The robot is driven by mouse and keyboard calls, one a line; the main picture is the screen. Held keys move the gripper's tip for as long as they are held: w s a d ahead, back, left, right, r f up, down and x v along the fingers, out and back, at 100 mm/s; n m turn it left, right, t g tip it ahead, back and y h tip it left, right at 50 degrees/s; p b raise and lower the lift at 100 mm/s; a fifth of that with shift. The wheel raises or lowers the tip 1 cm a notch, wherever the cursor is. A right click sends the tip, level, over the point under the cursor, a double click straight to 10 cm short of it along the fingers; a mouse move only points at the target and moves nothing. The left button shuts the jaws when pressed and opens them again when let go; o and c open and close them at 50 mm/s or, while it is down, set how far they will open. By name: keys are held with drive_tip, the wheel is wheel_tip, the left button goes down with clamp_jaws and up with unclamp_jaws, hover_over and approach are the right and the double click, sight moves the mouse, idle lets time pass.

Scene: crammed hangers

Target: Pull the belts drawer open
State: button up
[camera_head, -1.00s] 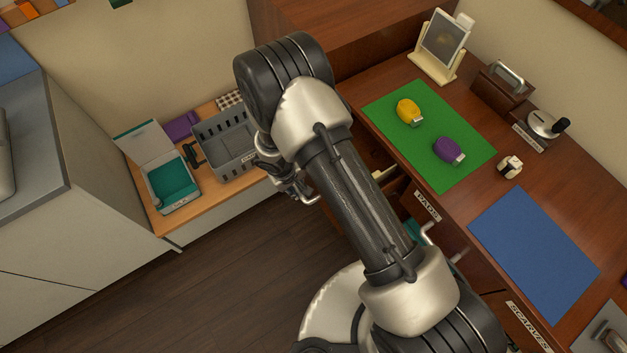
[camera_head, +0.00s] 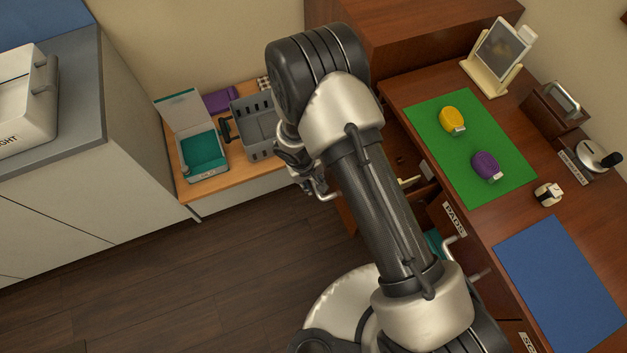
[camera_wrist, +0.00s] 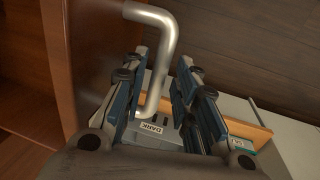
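No drawer label reading belts is readable in either view. In the wrist view, a bent metal handle (camera_wrist: 164,50) stands out from a reddish-brown wooden front (camera_wrist: 88,60). I cannot tell which drawer this front belongs to. My gripper (camera_wrist: 165,75) is open, with one finger on each side of the handle's lower part. Contact with the handle cannot be made out. In the head view my arm hides most of the gripper and the drawer fronts behind it. A drawer labelled PADS (camera_head: 454,219) shows to the right of my arm, with a metal handle (camera_head: 454,241) near it.
The wooden counter holds a green mat (camera_head: 478,135) with a yellow item (camera_head: 452,119) and a purple item (camera_head: 486,165), and a blue mat (camera_head: 560,275). A low shelf holds a grey crate (camera_head: 256,128) and a teal-lined box (camera_head: 203,152). Dark floor (camera_head: 220,265) lies clear at left.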

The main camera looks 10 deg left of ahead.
drive_tip(key=shift+o, duration=0.5)
wheel_tip(320, 180, up, 12)
drive_tip(key=s+a, duration=0.1)
drive_tip(key=a, duration=0.1)
drive_tip(key=shift+s, duration=0.2)
drive_tip(key=shift+d+f, duration=0.1)
drive_tip(key=w+d+r+m+t+y, duration=0.1)
drive_tip(key=d+r+m, duration=0.1)
drive_tip(key=d+r, duration=0.7)
drive_tip(key=d+r+m, duration=0.2)
drive_tip(key=d+r, duration=0.3)
drive_tip(key=r, duration=0.8)
drive_tip(key=s+d+r+m+t, duration=0.1)
drive_tip(key=s+d+r, duration=0.4)
drive_tip(key=s, duration=0.3)
drive_tip(key=s+d+r+m+t, duration=0.1)
drive_tip(key=s+d+r+m, duration=0.1)
drive_tip(key=s+d+r, duration=0.4)
drive_tip(key=shift+s+d+y, duration=0.4)
drive_tip(key=shift+s+d, duration=0.15)
drive_tip(key=shift+s, duration=0.45)
